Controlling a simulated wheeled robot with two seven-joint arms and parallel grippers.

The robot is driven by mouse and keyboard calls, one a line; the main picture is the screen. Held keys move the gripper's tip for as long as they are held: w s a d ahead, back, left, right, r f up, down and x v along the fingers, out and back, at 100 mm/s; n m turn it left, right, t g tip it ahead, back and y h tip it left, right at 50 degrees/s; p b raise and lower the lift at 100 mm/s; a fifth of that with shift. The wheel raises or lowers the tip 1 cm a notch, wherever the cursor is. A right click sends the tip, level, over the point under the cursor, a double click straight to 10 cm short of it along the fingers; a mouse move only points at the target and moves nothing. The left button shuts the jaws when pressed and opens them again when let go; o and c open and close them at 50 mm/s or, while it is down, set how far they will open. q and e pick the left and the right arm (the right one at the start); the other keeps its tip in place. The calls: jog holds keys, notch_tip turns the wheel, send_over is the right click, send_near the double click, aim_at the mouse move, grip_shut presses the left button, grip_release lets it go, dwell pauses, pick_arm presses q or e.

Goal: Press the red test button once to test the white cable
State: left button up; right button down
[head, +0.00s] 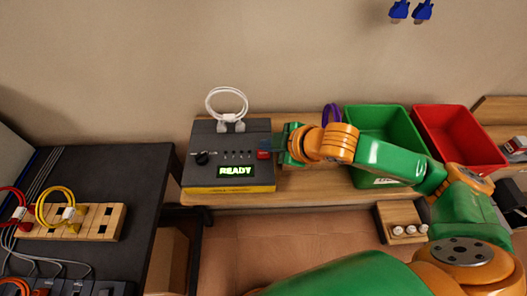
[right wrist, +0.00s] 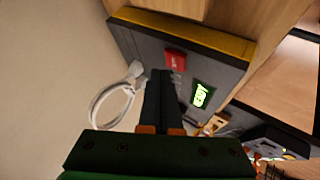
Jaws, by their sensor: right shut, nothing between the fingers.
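The grey tester box (head: 208,175) with a yellow lower edge stands on the wooden bench, its green display (head: 237,171) reading READY. The red test button (head: 264,155) is at the box's right side; it also shows in the right wrist view (right wrist: 176,60). The white cable (head: 226,92) is looped, with its two plugs at the back of the box. My right gripper (head: 280,144) is beside the button, shut and empty. In the right wrist view its fingertips (right wrist: 162,73) appear close to the button; contact cannot be told. My left gripper is out of view.
A green bin (head: 383,182) and a red bin (head: 455,140) stand right of the box, near a purple cable (head: 332,112). A wooden rack (head: 110,222) with red and yellow cables is on the dark table (head: 110,165) at left. Blue connectors (head: 399,10) hang on the wall.

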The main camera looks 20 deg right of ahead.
aim_at(268, 156)
jog(key=shift+f, duration=0.1)
dwell(0.7)
jog(key=shift+f, duration=0.3)
jog(key=shift+f, duration=0.45)
dwell(0.6)
jog(key=shift+r+p, duration=0.85)
jog(key=shift+p, duration=0.1)
jog(key=shift+r, duration=0.1)
notch_tip(268, 156, up, 5)
jog(key=p, duration=0.6)
